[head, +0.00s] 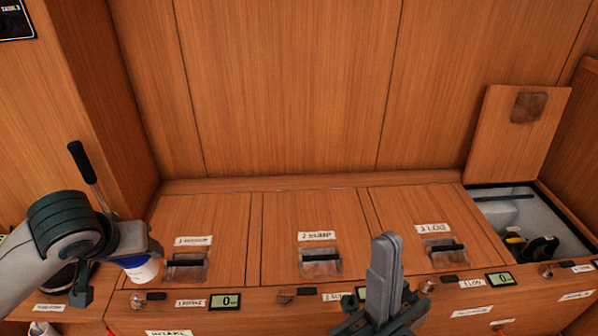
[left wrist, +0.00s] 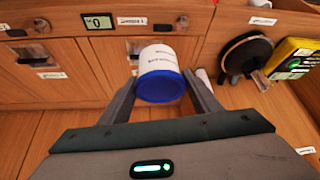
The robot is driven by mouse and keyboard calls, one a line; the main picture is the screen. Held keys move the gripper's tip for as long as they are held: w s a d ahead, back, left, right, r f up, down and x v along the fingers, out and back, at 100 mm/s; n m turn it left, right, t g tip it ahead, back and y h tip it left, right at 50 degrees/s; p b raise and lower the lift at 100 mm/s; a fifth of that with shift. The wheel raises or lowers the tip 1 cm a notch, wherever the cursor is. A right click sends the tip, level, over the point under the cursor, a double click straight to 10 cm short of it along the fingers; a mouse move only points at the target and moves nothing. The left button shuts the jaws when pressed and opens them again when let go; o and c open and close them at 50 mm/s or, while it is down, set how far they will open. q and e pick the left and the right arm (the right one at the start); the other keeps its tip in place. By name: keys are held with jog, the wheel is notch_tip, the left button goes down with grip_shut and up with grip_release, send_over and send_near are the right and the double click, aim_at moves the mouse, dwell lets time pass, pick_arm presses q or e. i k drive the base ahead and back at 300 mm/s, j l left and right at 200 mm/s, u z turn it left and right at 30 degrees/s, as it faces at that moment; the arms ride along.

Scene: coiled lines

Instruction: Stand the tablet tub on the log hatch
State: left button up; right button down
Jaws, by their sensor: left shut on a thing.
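The tablet tub (left wrist: 158,62) is white with printed lettering and a blue end. My left gripper (left wrist: 161,88) is shut on it, one finger on each side, with the blue end nearest the wrist camera. In the head view the tub (head: 143,270) shows partly under my left gripper (head: 143,252), left of the cabinet's hatches. Three closed hatches show: a left hatch (head: 205,220), a middle hatch (head: 315,215) labelled 2, and a right hatch (head: 418,208).
At the far right an open bin (head: 520,215) has its raised lid (head: 515,130) behind it and dark and yellow items inside. The closed hatch tops are clear apart from handles and labels. A wooden wall rises behind. A side post stands left, near a dark lever (head: 82,160).

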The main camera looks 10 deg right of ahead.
aim_at(445, 208)
jog(key=l+z, duration=0.45)
jog(key=i+l+z, duration=0.15)
jog(key=l+z, duration=0.15)
jog(key=z, duration=0.15)
jog(key=i+l+z, duration=0.1)
jog(key=i+l, duration=0.15)
jog(key=l, duration=0.25)
jog(key=i+l+z, duration=0.1)
jog(key=i+l, duration=0.2)
jog(key=l, duration=0.2)
jog(key=i+l+z, duration=0.1)
jog(key=i+l, duration=0.2)
jog(key=l, duration=0.15)
